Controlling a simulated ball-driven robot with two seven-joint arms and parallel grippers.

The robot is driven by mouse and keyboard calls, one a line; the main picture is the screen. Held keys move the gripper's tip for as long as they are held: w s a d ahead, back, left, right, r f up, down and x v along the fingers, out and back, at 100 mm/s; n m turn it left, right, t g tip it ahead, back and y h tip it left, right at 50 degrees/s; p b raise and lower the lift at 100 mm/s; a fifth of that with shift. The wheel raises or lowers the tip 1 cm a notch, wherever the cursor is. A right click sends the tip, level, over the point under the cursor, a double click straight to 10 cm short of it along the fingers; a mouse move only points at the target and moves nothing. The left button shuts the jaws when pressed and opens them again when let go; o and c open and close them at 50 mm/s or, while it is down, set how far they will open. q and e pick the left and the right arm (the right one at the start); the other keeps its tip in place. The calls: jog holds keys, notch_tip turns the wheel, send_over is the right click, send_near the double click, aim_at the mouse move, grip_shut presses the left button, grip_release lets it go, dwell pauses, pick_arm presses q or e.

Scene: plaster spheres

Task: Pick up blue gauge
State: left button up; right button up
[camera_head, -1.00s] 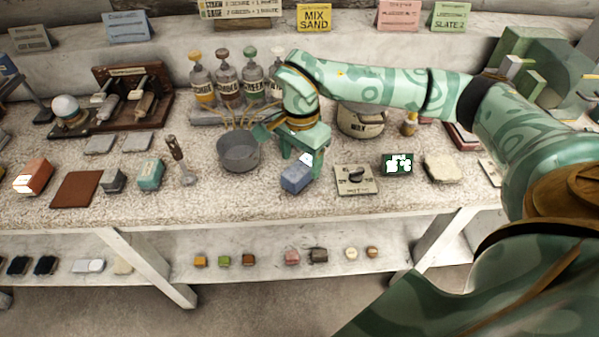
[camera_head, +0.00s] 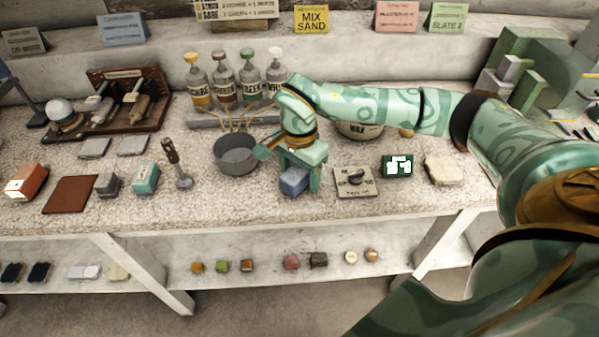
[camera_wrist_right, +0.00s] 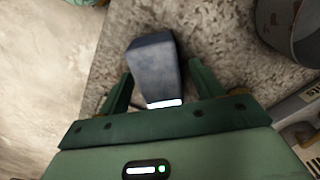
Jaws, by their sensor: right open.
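The blue gauge (camera_head: 294,181) is a small blue block on the speckled bench top, near the front edge. My right gripper (camera_head: 298,184) is over it, pointing down, with its fingers around the block. In the right wrist view the blue gauge (camera_wrist_right: 153,68) lies between the two green fingers of my right gripper (camera_wrist_right: 148,82), which are open. Part of the block is hidden by the gripper in the head view. My left gripper is not in view.
A grey pot (camera_head: 236,155) stands just left of my right gripper. A plate with a dark knob (camera_head: 355,181) lies to its right, with a green display (camera_head: 397,166) beyond. A teal block (camera_head: 145,178) and a metal-headed tool (camera_head: 177,163) are further left.

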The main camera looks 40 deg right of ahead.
aim_at(301, 171)
jog(key=c, duration=1.3)
jog(key=shift+o, duration=0.2)
